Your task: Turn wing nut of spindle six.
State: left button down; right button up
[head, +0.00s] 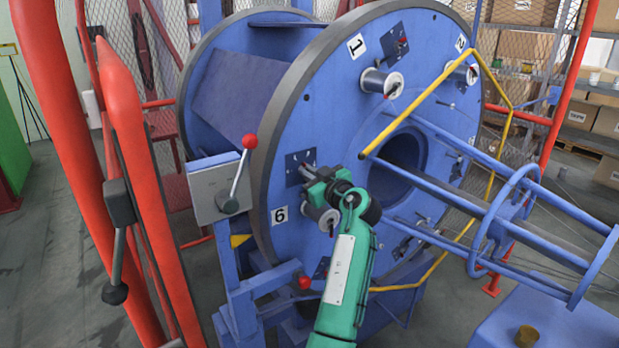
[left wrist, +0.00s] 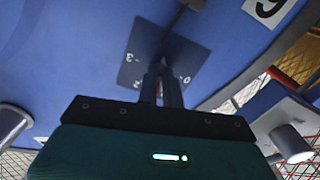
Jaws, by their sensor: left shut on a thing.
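My left gripper (head: 308,172), on the green arm, reaches this plate. In the left wrist view my two dark fingers (left wrist: 161,72) are close together in front of the dark plate (left wrist: 137,65), which bears small white marks. They are shut on the wing nut, which is mostly hidden by them. My right gripper is not in view.
A grey box with a red-knobbed lever (head: 240,175) stands left of the disc. A yellow rail (head: 420,95) and blue tubes (head: 480,200) jut out at right. Red frame posts (head: 140,170) stand at left.

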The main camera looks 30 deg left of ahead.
pick_arm(q)
jog(key=m, duration=0.8)
jog(key=shift+r+p, duration=0.1)
jog(key=shift+p, duration=0.25)
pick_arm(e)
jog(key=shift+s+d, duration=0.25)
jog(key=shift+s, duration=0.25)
pick_arm(q)
jog(key=shift+m, duration=0.3)
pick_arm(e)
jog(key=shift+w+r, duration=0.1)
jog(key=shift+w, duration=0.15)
pick_arm(q)
jog(key=c, duration=1.6)
grip_release()
jog(key=shift+o, duration=0.2)
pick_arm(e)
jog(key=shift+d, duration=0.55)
